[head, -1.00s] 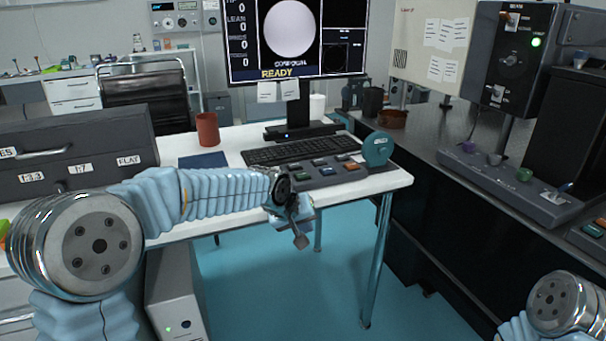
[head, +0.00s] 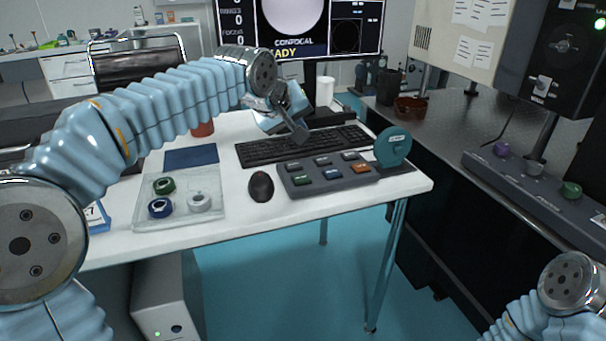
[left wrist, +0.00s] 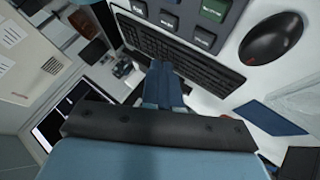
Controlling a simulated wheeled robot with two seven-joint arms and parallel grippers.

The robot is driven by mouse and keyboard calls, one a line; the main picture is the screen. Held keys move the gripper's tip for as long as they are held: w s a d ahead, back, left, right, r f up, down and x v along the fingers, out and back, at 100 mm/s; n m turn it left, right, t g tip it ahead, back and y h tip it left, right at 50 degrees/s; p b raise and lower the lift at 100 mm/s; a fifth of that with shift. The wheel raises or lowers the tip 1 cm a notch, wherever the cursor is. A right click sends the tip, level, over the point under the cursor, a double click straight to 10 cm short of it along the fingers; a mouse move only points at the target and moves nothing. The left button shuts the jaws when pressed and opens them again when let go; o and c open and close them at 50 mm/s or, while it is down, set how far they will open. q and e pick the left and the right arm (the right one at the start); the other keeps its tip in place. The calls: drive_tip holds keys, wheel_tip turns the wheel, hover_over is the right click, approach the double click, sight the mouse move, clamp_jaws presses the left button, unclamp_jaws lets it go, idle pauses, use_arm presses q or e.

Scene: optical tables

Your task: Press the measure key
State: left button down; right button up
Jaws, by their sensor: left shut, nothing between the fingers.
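A grey key panel (head: 330,182) lies at the front right of the white table, with two rows of small keys. The front row shows a green, a blue and an orange key (head: 359,168); the back row keys look grey-blue. The labels are too small to read, so I cannot tell the measure key. The left wrist view shows part of the panel at its top edge, with a green key (left wrist: 214,10). My left gripper (head: 301,132) is shut and empty, above the keyboard and behind the panel. Its fingers (left wrist: 161,72) point toward the keyboard. My right gripper is out of view.
A black keyboard (head: 262,153) lies behind the panel and a black mouse (head: 261,187) left of it. A teal disc (head: 392,147) stands at the panel's right end. A clear tray (head: 182,215) with several rings sits left. The monitor (head: 340,25) stands behind.

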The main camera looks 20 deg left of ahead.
use_arm(q)
drive_tip(key=b, duration=0.3)
hover_over(298, 179)
wheel_tip(298, 179, down, 8)
drive_tip(key=shift+f+b, duration=0.45)
drive_tip(key=shift+b, duration=0.1)
idle(1.7)
drive_tip(key=shift+f+b, duration=0.4)
drive_tip(key=shift+f+b, duration=0.4)
drive_tip(key=shift+f, duration=0.05)
idle(0.5)
idle(0.3)
drive_tip(key=shift+r+p, duration=0.65)
drive_tip(key=shift+r, duration=0.2)
